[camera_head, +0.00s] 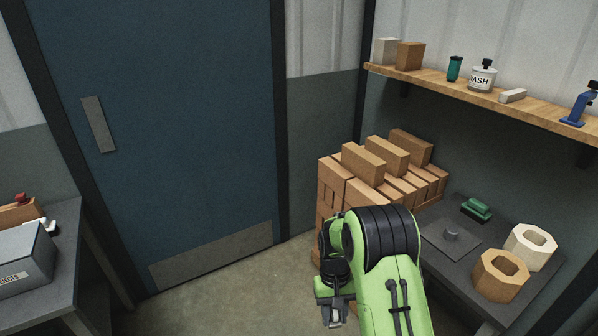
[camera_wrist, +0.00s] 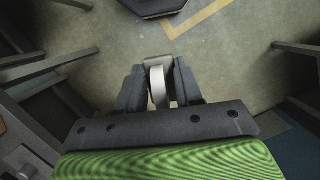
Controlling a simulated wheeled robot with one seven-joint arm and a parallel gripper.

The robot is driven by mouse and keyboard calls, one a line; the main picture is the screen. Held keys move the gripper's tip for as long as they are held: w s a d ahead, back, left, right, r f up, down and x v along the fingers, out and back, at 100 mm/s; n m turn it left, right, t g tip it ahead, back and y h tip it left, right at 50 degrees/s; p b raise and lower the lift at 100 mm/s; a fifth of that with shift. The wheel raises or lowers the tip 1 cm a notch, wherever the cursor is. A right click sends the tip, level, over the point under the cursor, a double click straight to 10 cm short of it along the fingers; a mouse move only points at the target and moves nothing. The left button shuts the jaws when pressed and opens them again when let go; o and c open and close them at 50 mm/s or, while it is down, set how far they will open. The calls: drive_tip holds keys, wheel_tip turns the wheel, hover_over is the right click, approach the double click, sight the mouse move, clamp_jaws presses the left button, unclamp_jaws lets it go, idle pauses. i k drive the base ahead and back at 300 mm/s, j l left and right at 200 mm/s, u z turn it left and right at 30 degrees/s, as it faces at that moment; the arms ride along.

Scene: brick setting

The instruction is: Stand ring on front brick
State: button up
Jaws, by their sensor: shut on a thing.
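My gripper (camera_wrist: 158,92) is shut on the ring (camera_wrist: 158,82), a pale grey, band-like piece seen nearly edge-on between the fingers in the wrist view. In the head view my gripper (camera_head: 333,310) hangs low at the bottom centre, over the floor and left of the table, well apart from the bricks. The brick stack stands in the corner by the door, with three bricks lying in a row on top. The front brick (camera_head: 362,163) is the nearest of these, and its top is bare. My arm hides the lower right of the stack.
A dark table (camera_head: 447,276) at right holds a cream octagonal piece (camera_head: 531,246), a tan one (camera_head: 500,274), a green item (camera_head: 477,208) and a small grey piece (camera_head: 451,234). A wooden shelf (camera_head: 430,84) juts above. A grey box (camera_head: 28,258) sits at left.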

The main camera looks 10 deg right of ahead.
sight(364, 153)
drive_tip(key=i+j, duration=0.15)
drive_tip(key=i, duration=0.8)
drive_tip(key=i+j+u, duration=0.1)
drive_tip(key=i, duration=0.9)
